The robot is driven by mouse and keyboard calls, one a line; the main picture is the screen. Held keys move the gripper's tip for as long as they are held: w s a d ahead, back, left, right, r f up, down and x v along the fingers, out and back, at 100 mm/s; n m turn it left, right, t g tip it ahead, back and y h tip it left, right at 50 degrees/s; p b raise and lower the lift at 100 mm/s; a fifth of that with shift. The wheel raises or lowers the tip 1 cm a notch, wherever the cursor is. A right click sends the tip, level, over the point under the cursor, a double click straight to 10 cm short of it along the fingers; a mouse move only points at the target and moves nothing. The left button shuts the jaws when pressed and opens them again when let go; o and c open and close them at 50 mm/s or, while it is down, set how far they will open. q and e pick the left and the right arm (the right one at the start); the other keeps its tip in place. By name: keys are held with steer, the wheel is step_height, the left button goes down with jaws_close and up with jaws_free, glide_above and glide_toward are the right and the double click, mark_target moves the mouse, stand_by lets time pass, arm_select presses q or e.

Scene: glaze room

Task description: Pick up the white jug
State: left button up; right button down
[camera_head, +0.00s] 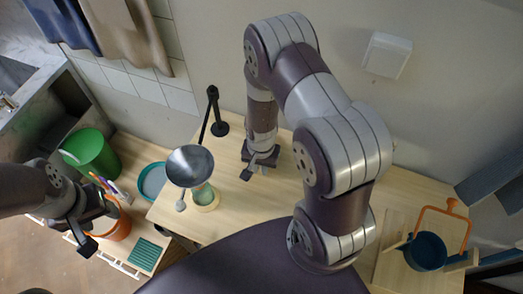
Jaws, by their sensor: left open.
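I cannot make out a white jug in the head view. My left gripper (97,226) is open at the left, over the orange container (120,230), with nothing seen between its fingers. My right gripper (260,172) points down close over the wooden table (235,222), right of the grey funnel (190,163). Whether its fingers are apart is too small to tell. My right arm hides part of the table and the wall behind it.
A black stand (220,128) is behind the funnel. A green bucket (93,153), a teal bowl (152,181) and a green ribbed piece (145,254) are at left. A blue pot (426,253) with an orange handle sits at right. The table's front middle looks clear.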

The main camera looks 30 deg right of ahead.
steer(key=shift+r, duration=0.1)
stand_by(0.3)
steer(key=shift+w+r, duration=0.1)
steer(key=shift+r, duration=0.7)
steer(key=r, duration=0.2)
steer(key=shift+s+r+b, duration=0.3)
steer(key=s+a+r, duration=0.1)
steer(key=s+r, duration=0.5)
steer(key=s, duration=0.5)
steer(key=shift+r, duration=0.35)
